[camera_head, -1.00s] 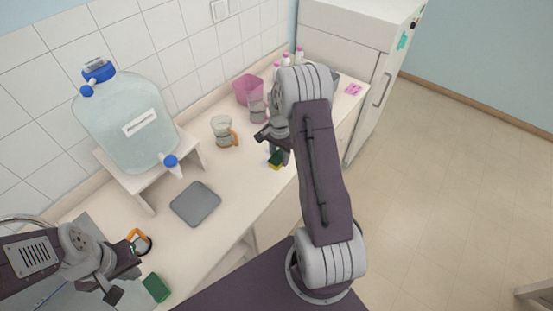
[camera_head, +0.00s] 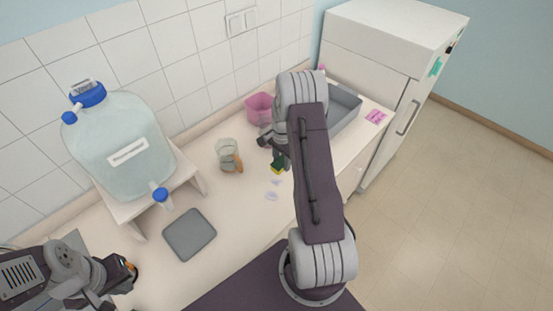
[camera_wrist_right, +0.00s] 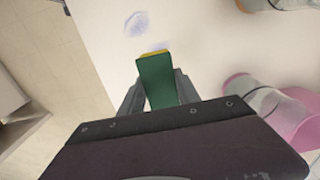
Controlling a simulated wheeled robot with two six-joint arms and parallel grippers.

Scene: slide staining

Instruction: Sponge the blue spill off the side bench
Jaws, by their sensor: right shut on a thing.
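The blue spill (camera_head: 271,196) shows as faint pale-blue patches on the cream side bench (camera_head: 238,202). It also shows as a smear near the top of the right wrist view (camera_wrist_right: 137,23). My right gripper (camera_head: 280,160) is shut on a green sponge with a yellow face (camera_head: 277,167). In the right wrist view the sponge (camera_wrist_right: 157,82) is between the fingers, its yellow edge toward the spill and just beside it. Whether it touches the bench is unclear. My left gripper (camera_head: 120,286) is at the lower left, its fingers apart and empty, partly cut off by the frame.
A grey mat (camera_head: 189,235) lies left of the spill. A glass jug (camera_head: 228,155) and pink container (camera_head: 259,108) stand behind it. A large water carboy (camera_head: 120,145) sits on a stand at left. A grey tray (camera_head: 346,113) is at the far end, partly behind my right arm.

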